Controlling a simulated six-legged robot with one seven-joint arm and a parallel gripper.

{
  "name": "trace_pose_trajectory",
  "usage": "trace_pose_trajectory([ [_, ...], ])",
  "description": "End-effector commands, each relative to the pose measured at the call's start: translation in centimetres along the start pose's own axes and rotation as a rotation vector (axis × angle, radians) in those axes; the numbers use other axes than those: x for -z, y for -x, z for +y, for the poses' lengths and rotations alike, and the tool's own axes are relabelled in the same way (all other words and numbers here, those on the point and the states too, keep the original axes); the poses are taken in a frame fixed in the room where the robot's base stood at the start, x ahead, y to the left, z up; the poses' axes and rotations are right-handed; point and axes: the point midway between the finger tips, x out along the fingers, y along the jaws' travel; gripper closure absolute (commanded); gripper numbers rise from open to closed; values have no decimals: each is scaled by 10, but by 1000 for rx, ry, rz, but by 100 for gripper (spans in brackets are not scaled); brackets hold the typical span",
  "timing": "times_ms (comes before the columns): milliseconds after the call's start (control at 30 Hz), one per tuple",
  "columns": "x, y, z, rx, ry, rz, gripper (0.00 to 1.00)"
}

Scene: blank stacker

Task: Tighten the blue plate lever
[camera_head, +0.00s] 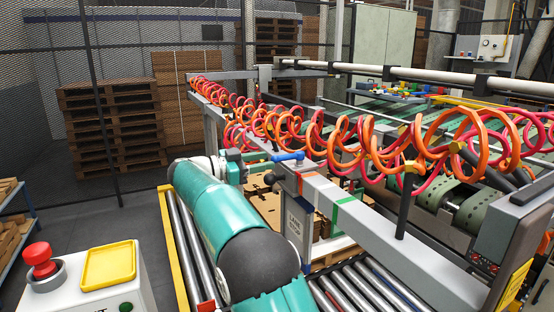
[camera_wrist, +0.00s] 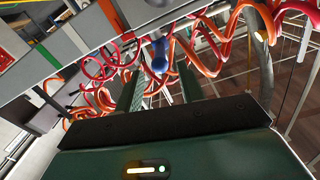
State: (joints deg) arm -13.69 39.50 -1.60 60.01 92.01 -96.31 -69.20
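The blue plate lever (camera_head: 288,157) sits on top of a grey upright post (camera_head: 297,190) at the end of a grey beam. It lies roughly sideways in the head view. In the wrist view the blue lever (camera_wrist: 160,54) shows beyond the fingertips, about midway between them. My gripper (camera_head: 254,156) is just left of the lever in the head view. In the wrist view its two dark green fingers (camera_wrist: 160,74) stand apart with nothing visibly held between them. I cannot tell whether the fingertips touch the lever.
Coiled orange and pink hoses (camera_head: 370,140) run behind the lever and along the beam (camera_head: 385,235). Rollers (camera_head: 350,285) and a yellow rail (camera_head: 177,250) lie below. A control box with a red button (camera_head: 40,260) stands at the lower left.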

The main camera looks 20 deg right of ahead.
Motion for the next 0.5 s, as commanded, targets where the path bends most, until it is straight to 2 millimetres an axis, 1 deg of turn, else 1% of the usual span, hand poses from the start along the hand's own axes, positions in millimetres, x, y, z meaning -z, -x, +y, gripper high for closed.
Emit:
trace_pose_trajectory([
  [33, 0, 13, -1, 3, -1, -1, 61],
  [100, 0, 28, -1, 3, -1, -1, 61],
  [233, 0, 52, 0, 1, -1, 0, 61],
  [333, 0, 62, 0, 0, -1, 0, 61],
  [500, 1, 70, 0, -2, -1, 1, 61],
])
